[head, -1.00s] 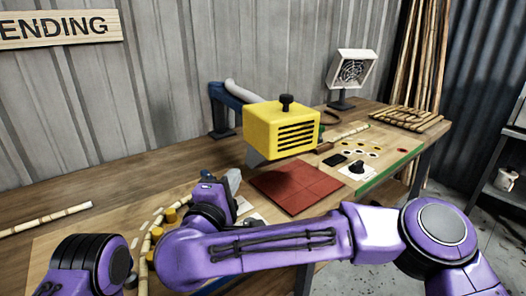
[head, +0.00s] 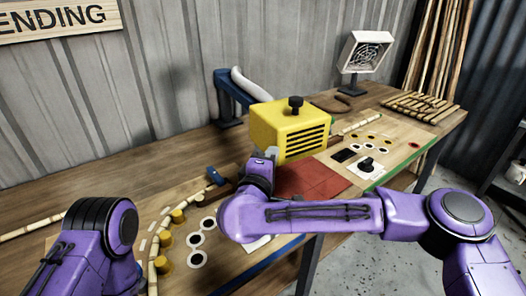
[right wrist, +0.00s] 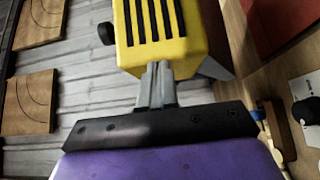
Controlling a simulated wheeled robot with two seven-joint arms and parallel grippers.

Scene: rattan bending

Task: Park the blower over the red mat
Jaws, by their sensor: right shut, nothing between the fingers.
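The blower (head: 288,130) is a yellow box with black slots and a black knob on top, held in the air by a blue arm with a pale hose. The red mat (head: 318,178) lies on the bench below it and to its right, partly hidden by my right arm. My right gripper (head: 268,155) is at the blower's near left side. In the right wrist view its fingers (right wrist: 157,84) are closed together against or just short of the blower's slotted yellow body (right wrist: 160,52). A bit of the red mat (right wrist: 283,22) shows at top right there. My left gripper is out of sight.
A bent rattan strip with yellow pegs (head: 178,216) lies at front left on the bench. A black knob (head: 367,164) on a white plate is right of the mat. A white fan (head: 363,52) and a rattan rack (head: 420,106) stand at the back right.

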